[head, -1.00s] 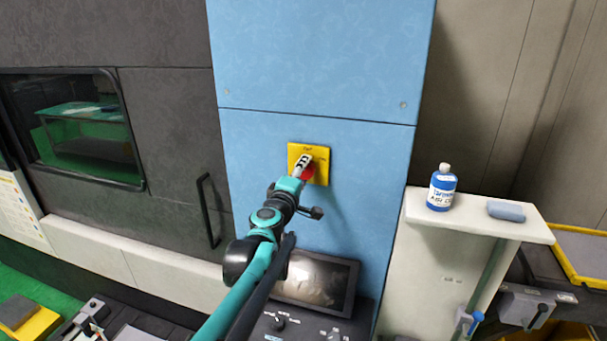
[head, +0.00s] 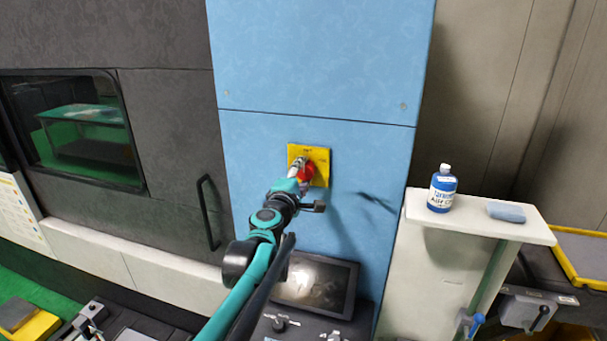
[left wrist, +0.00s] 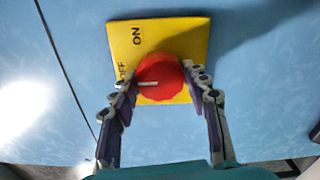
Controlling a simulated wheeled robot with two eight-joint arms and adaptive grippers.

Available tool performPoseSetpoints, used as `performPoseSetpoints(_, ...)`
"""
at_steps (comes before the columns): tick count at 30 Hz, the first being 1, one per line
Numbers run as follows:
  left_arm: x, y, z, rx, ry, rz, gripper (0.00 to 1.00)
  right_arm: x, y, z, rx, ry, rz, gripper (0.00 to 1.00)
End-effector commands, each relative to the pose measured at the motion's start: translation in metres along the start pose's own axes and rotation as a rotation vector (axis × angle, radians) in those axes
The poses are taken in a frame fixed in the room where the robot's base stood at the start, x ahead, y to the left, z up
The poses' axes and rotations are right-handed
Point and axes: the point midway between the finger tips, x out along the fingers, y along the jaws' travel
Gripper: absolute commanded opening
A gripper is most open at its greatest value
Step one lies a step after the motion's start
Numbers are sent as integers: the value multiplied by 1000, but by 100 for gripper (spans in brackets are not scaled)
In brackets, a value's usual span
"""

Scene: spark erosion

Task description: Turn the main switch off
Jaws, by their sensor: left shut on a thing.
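The main switch is a red round knob (head: 309,172) on a yellow plate (head: 321,157) fixed to the blue cabinet front. In the left wrist view the red knob (left wrist: 160,78) carries a white pointer line on its left side. The yellow plate (left wrist: 180,35) shows ON near its top and OFF at its left edge. The pointer line faces left, towards the OFF side. My left gripper (head: 302,170) is at the switch, its fingers (left wrist: 163,80) on both sides of the knob and shut on it. My right gripper is in neither view.
A dark screen (head: 318,285) sits below the switch, above a control panel. A blue bottle (head: 441,190) and a grey-blue block (head: 507,212) stand on a white shelf (head: 480,222) at right. A black door handle (head: 209,212) is at left. The cabinet front around the switch is clear.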

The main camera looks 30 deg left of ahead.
Motion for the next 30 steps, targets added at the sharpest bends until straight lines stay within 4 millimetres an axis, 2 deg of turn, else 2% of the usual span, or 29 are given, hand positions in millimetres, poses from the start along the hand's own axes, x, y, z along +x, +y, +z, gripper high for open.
performPoseSetpoints(3, 0, 0, 0, -2, 1, 0, 17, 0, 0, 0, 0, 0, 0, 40)
performPoseSetpoints(4, 0, 0, 0, -2, 1, 0, 53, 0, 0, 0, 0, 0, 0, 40)
performPoseSetpoints(6, 0, 0, 0, -1, 1, 0, 67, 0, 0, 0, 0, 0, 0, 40)
performPoseSetpoints(17, -4, 0, 0, 0, 0, 0, 67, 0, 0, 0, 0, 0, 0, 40)
performPoseSetpoints(20, -16, 0, 0, 0, 1, 0, 67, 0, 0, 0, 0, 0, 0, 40)
performPoseSetpoints(30, -84, 0, -1, -1, 2, 0, 67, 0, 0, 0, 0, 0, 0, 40)
